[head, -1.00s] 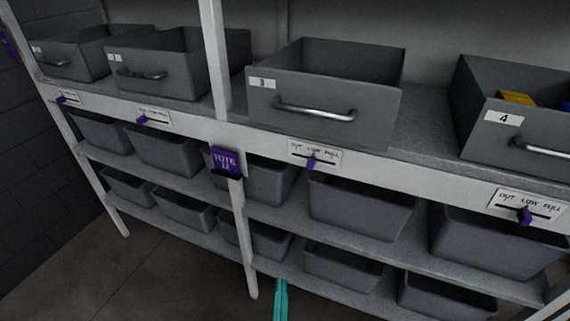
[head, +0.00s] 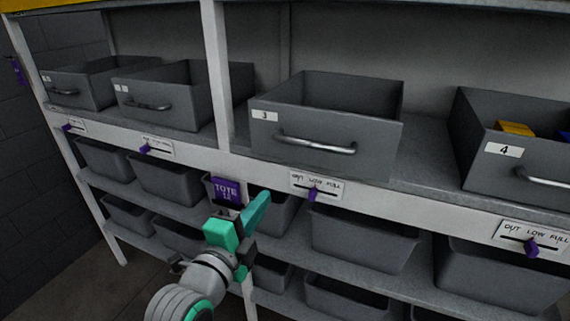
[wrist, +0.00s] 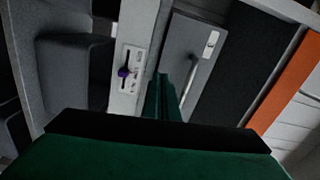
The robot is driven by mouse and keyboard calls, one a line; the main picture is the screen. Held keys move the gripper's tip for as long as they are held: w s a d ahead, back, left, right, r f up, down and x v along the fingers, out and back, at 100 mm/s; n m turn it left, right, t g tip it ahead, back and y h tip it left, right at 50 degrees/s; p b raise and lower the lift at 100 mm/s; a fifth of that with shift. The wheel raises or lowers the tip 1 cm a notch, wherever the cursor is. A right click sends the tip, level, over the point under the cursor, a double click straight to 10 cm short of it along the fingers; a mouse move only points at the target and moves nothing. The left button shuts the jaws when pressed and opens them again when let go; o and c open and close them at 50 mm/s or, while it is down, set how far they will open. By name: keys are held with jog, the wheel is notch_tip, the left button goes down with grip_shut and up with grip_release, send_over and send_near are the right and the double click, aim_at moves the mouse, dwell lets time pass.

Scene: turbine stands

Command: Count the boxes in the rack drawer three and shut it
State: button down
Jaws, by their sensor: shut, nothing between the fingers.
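The grey drawer labelled 3 (head: 325,138) sits on the rack's upper shelf with a silver handle (head: 316,144) on its front. It stands out a little over the shelf edge, and the part of its inside that shows looks bare; its near floor is hidden. My teal gripper (head: 258,212) is shut and empty, below and left of the drawer, apart from it. In the wrist view the drawer front (wrist: 188,62) and handle (wrist: 190,74) show beyond my fingers (wrist: 163,97). Under the drawer, a label OUT LOW FULL (head: 317,186) carries a purple slider (head: 313,194) near its middle.
Drawer 4 (head: 485,170) at right holds yellow and blue items. Two more grey drawers (head: 160,105) stand at left. Grey bins (head: 362,240) fill the lower shelves.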

jog(key=r+m, duration=0.1)
jog(key=r, duration=0.1)
send_near(291, 156)
jog(key=shift+m, duration=0.3)
jog(key=x, duration=0.6)
jog(key=shift+w, duration=0.15)
